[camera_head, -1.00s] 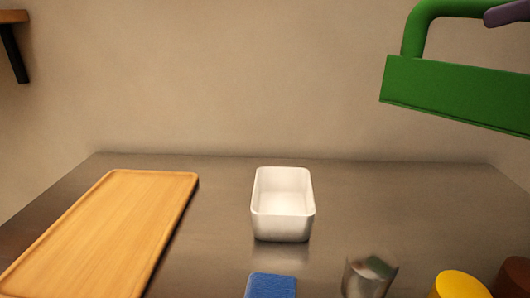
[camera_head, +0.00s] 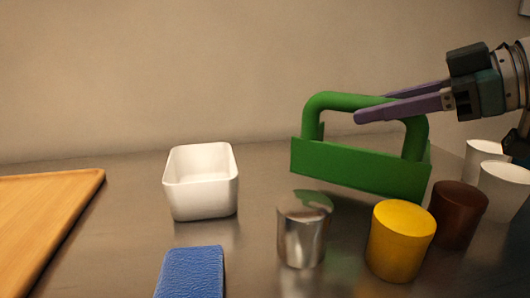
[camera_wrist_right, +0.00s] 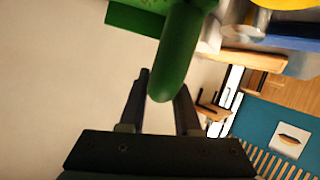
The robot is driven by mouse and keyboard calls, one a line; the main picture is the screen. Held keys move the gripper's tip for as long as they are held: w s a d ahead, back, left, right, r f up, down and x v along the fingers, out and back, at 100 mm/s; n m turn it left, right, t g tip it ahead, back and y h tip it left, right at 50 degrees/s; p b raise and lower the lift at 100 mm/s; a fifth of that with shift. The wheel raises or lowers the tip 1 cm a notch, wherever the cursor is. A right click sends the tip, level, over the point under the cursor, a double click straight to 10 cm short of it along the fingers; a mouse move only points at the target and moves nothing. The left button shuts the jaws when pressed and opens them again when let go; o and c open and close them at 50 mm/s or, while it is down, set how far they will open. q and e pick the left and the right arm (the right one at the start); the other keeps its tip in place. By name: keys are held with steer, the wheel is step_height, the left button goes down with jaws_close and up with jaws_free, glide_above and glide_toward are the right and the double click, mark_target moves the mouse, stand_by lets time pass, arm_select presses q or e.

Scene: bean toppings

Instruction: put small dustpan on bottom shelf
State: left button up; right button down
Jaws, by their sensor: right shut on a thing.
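The small dustpan (camera_head: 360,170) is green, with a thick looped handle. It hangs in the air, slightly tilted, in front of the wall and behind the canisters in the head view. My right gripper (camera_head: 372,106) comes in from the right, its purple fingers shut on the top of the handle. In the right wrist view the green handle (camera_wrist_right: 180,50) runs between the dark fingers (camera_wrist_right: 161,84). My left gripper is not in view. No bottom shelf can be made out for sure; a small wooden ledge (camera_wrist_right: 213,111) shows at a distance in the wrist view.
On the metal counter (camera_head: 130,235) stand a white tub (camera_head: 200,195), a metal canister (camera_head: 303,235), a yellow canister (camera_head: 398,245), a brown canister (camera_head: 458,215) and white cups (camera_head: 503,185). A blue sponge (camera_head: 190,275) lies in front, a wooden board (camera_head: 45,220) at left.

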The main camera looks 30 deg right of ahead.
steer(key=b, duration=0.2)
glide_above(367, 186)
steer(key=d, duration=0.1)
steer(key=shift+w+f, duration=0.2)
steer(key=shift+f, duration=1.2)
steer(key=shift+w+f, duration=0.2)
steer(key=shift+f, duration=1.25)
steer(key=c, duration=1.1)
jaws_free()
steer(key=shift+f, duration=0.1)
steer(key=o, duration=0.5)
